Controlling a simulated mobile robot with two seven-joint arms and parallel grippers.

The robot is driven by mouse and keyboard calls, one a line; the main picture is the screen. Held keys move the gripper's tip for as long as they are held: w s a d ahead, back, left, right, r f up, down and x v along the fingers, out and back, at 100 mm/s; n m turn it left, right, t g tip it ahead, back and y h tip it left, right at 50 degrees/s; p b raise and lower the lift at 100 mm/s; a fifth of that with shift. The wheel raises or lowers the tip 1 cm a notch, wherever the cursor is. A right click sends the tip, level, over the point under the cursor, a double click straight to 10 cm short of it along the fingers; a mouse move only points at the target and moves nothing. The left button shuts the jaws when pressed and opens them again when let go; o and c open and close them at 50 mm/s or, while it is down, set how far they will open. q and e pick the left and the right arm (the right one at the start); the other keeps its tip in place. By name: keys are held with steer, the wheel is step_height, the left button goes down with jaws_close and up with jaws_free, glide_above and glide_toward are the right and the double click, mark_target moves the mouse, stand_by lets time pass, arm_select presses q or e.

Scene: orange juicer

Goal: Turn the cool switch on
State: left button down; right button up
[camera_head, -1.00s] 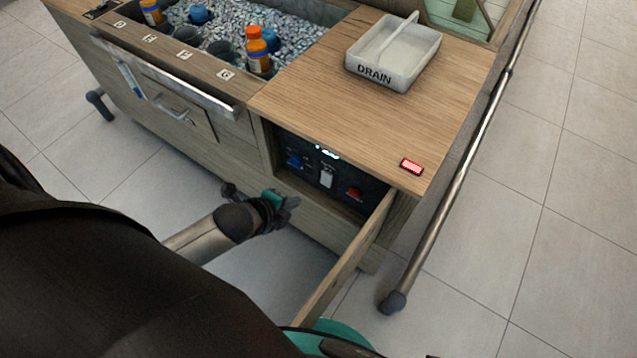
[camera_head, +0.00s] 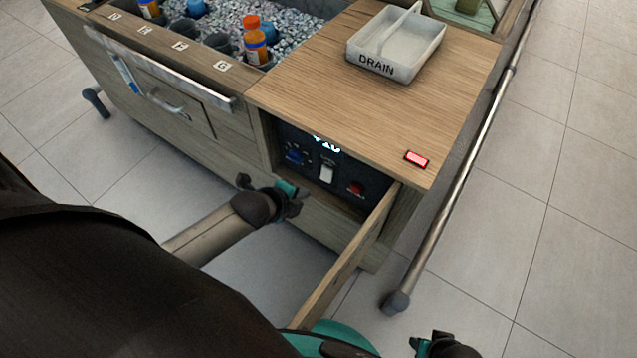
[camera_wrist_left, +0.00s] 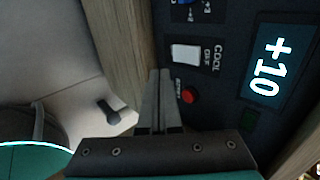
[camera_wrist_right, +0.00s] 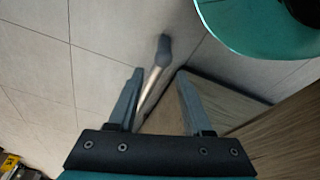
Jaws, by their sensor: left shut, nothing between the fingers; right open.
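The cool switch (camera_head: 327,173) is a white rocker on the dark control panel inside the open compartment of the wooden cabinet. In the left wrist view the white switch (camera_wrist_left: 186,54) sits beside the label "COOL", with a display reading "+10" (camera_wrist_left: 267,67). A red button (camera_wrist_left: 190,96) is beside it and a blue knob (camera_head: 295,155) is on its other side. My left gripper (camera_head: 297,198) is shut and empty in front of the panel, apart from the switch in the head view. My right gripper (camera_wrist_right: 160,90) is open and empty, low near the open door.
The compartment door (camera_head: 345,262) stands open toward me. A drain tray (camera_head: 397,45) and a small red display (camera_head: 416,159) are on the wooden top (camera_head: 340,110). A metal rail (camera_head: 455,180) runs along the right side. An ice bin with bottles is at the back left.

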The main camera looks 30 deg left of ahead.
mark_target(325, 180)
arm_select(q)
steer(key=w+f+b, duration=0.3)
steer(key=w+b, duration=0.1)
steer(key=w, duration=0.2)
steer(key=shift+w+d+f, duration=0.3)
steer(key=shift+w+d, duration=0.05)
steer(key=shift+d, duration=0.1)
arm_select(e)
steer(key=w+r+t, duration=0.1)
steer(key=w+r, duration=0.2)
steer(key=r, duration=0.6)
steer(key=shift+w+a+r, duration=0.2)
steer(key=shift+w+a, duration=0.15)
steer(key=shift+a, duration=0.1)
arm_select(q)
steer(key=shift+f+b, duration=0.1)
steer(key=shift+b, duration=0.25)
steer(key=shift+w, duration=0.15)
arm_select(e)
steer(key=shift+r+t, duration=0.3)
steer(key=shift+r, duration=0.1)
